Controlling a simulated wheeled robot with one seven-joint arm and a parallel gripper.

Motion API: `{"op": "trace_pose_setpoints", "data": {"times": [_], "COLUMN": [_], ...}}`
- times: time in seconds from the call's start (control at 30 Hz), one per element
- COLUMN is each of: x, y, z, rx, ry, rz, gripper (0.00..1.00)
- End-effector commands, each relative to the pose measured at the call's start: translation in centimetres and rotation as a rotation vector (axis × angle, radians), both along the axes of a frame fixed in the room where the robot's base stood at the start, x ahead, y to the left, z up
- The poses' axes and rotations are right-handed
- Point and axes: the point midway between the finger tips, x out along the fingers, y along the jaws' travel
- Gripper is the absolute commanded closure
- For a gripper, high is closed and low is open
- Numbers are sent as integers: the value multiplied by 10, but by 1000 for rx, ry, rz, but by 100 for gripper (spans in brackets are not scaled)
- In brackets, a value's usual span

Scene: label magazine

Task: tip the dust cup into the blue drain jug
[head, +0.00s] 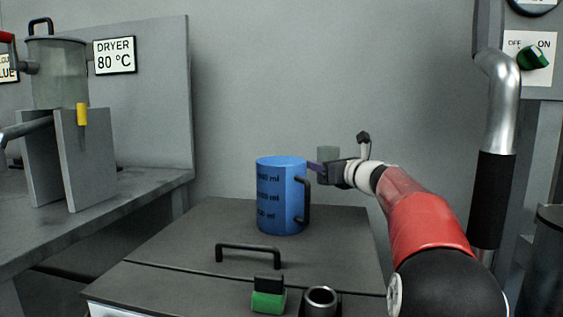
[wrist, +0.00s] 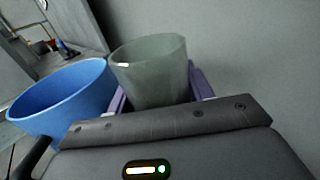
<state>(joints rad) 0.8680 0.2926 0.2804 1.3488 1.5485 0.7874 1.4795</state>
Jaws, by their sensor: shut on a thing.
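The blue drain jug (head: 280,196) stands upright on the grey cabinet top in the head view, its black handle to the right. In the wrist view the jug (wrist: 62,98) is at the left with its open rim showing. My gripper (head: 318,168) is just right of the jug at about rim height. It is shut on the dust cup, a translucent grey cup (wrist: 150,72) held between the purple fingers. The cup (head: 328,154) looks nearly upright in the head view, beside the jug and not over it. What is in the cup or the jug is hidden.
The cabinet top (head: 210,222) has a black bar handle (head: 248,250). A green block (head: 268,301) and a dark round socket (head: 321,298) are at its front. A bench with a dryer sign (head: 115,56) and a clear vessel (head: 60,75) is left. A metal pipe (head: 503,95) stands right.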

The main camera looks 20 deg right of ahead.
Motion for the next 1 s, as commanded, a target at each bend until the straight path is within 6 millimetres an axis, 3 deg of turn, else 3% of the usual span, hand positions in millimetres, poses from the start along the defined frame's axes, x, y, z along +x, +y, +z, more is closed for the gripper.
{"op": "trace_pose_setpoints", "data": {"times": [0.43,1.0], "x": [0,2], "y": [10,28], "z": [58,76], "rx": [-176,-460], "ry": [9,27], "rz": [1,1], "gripper": [73,73]}}
